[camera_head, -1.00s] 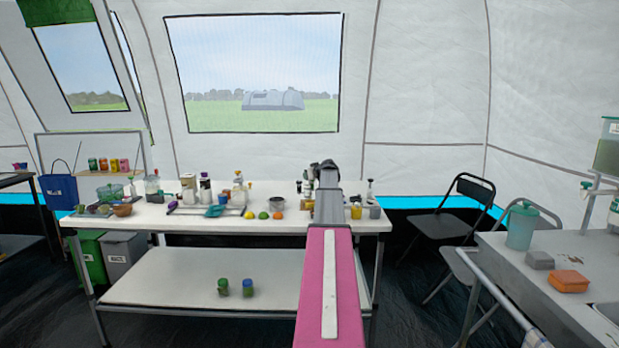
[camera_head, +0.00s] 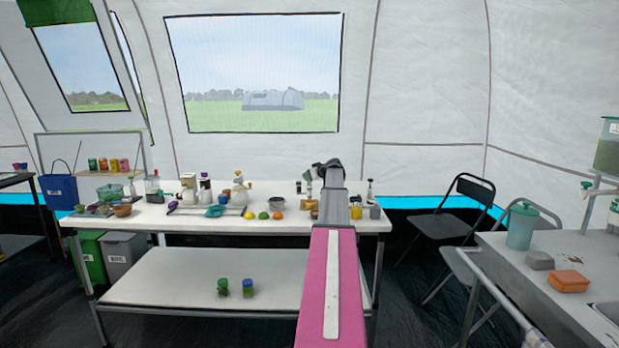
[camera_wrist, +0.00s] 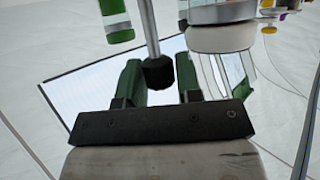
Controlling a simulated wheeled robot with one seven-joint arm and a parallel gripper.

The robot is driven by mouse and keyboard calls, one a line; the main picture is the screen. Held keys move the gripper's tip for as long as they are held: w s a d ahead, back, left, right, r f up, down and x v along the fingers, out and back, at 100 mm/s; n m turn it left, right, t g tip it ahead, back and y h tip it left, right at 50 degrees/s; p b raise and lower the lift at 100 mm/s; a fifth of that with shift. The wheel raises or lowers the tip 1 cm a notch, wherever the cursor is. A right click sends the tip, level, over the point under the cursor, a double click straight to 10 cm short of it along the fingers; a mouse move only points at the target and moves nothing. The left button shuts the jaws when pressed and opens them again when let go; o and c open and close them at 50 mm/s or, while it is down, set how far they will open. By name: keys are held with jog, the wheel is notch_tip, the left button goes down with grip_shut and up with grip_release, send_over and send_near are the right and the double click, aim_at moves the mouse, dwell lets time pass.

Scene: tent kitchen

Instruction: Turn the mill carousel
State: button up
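In the head view my gripper (camera_head: 329,166) is over the right part of the white table, seen from behind with its fingers hidden. In the wrist view its two green fingers (camera_wrist: 160,78) stand apart. A black knob (camera_wrist: 159,72) on the end of a grey rod (camera_wrist: 149,25) sits between them, close to both; I cannot tell whether they press on it. No mill carousel can be clearly made out; my arm covers part of that table area. A green cylinder (camera_wrist: 115,18) shows left of the rod, and a pale round body (camera_wrist: 222,36) shows to its right.
The white table (camera_head: 150,222) holds fruit, a small pot (camera_head: 277,204), bottles and a bowl (camera_head: 122,210) to the left of my arm. A yellow cup (camera_head: 356,211) stands close on its right.

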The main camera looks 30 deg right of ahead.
jog(key=shift+o, duration=1.1)
jog(key=shift+s, duration=0.1)
jog(key=v, duration=1)
jog(key=shift+s, duration=0.3)
jog(key=shift+d+r, duration=0.1)
